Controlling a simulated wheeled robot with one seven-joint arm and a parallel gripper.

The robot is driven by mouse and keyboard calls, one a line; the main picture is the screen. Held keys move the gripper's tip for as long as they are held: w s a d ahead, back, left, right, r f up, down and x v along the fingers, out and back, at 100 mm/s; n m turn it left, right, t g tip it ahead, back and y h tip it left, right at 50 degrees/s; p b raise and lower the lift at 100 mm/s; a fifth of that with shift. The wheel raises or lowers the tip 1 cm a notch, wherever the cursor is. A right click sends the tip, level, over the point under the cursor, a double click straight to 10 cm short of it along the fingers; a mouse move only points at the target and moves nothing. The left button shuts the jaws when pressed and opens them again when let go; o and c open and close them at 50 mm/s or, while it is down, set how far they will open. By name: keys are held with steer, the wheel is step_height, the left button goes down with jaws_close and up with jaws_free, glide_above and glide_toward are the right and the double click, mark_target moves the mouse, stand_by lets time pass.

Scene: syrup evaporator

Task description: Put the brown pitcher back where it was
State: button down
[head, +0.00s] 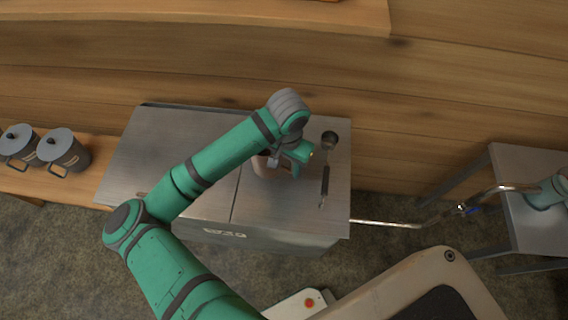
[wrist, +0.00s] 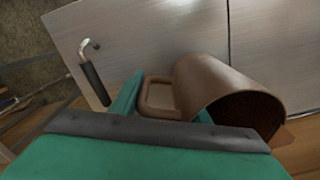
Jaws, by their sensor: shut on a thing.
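The brown pitcher (wrist: 215,85) fills the middle right of the wrist view, its dark open mouth facing the lower right. My gripper (wrist: 165,106) is shut on its loop handle, with one teal finger showing on each side. In the head view the pitcher (head: 264,166) is mostly hidden under my wrist. There my gripper (head: 291,157) is over the right part of the steel evaporator top (head: 285,205). I cannot tell whether the pitcher touches the metal.
A metal table (head: 515,215) stands at the right, with a pipe (head: 385,224) between. The evaporator's left top looks clear.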

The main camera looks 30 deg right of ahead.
mark_target(285, 168)
steer(key=shift+w+f, duration=0.35)
steer(key=shift+f, duration=0.1)
steer(key=shift+w+f, duration=0.2)
steer(key=shift+f, duration=0.95)
steer(key=shift+s+f, duration=0.1)
steer(key=shift+f, duration=0.35)
steer(key=shift+f, duration=0.15)
steer(key=c, duration=1)
jaws_free()
step_height(285, 168, up, 12)
steer(key=shift+r, duration=0.2)
steer(key=shift+d, duration=0.15)
